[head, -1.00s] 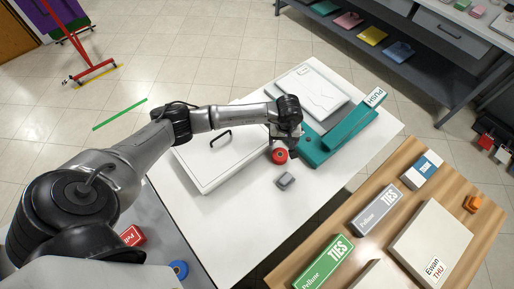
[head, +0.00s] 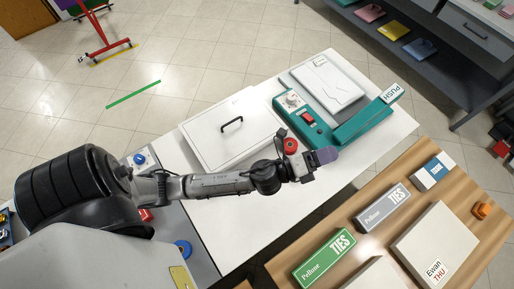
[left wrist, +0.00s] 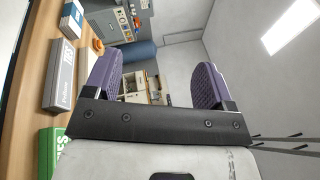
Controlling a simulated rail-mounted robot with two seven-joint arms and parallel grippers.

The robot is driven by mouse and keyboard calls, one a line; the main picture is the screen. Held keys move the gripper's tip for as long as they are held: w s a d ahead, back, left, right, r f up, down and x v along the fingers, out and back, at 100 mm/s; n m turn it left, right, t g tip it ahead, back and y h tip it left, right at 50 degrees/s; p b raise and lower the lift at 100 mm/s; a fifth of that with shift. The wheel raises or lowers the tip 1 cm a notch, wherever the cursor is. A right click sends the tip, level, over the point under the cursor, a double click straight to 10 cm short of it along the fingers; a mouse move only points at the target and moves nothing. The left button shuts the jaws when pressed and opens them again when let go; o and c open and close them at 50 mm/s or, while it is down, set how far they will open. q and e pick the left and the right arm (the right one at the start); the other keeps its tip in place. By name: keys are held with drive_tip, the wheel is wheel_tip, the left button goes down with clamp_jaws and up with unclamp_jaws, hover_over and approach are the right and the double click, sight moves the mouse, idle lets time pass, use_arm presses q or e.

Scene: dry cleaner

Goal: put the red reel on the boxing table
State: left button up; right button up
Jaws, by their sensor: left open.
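The red reel (head: 290,146) sits on the white table (head: 240,240), just in front of the teal sealing machine, partly hidden by my left gripper. My left gripper (head: 322,157) is over the right part of the white table, to the right of the reel, and points toward the wooden table. In the left wrist view its two purple fingers (left wrist: 152,85) stand apart with nothing between them. The wooden table with boxes (head: 460,185), seemingly the boxing table, stands at the right. My right gripper is not in view.
A white lidded press (head: 212,150) and the teal machine (head: 350,130) take up the back of the white table. Green (head: 325,258) and grey (head: 383,208) TIES boxes and a white box (head: 435,245) crowd the wooden table. A blue reel (head: 183,250) lies at the lower left.

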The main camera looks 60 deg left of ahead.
use_arm(q)
drive_tip(key=s+a+f+n+g+y, duration=0.45)
drive_tip(key=a+f+n+y, duration=0.2)
drive_tip(key=n, duration=0.45)
drive_tip(key=s+f+n+g, duration=0.4)
drive_tip(key=s+n+g, duration=0.1)
drive_tip(key=s, duration=0.5)
drive_tip(key=s+f+n+g+h, duration=0.1)
drive_tip(key=s+f+n+g, duration=0.3)
drive_tip(key=s, duration=0.6)
drive_tip(key=shift+d+n+g, duration=0.25)
drive_tip(key=shift+n+g, duration=0.8)
drive_tip(key=shift+n, duration=0.15)
drive_tip(key=shift+s, duration=0.1)
drive_tip(key=shift+c, duration=0.2)
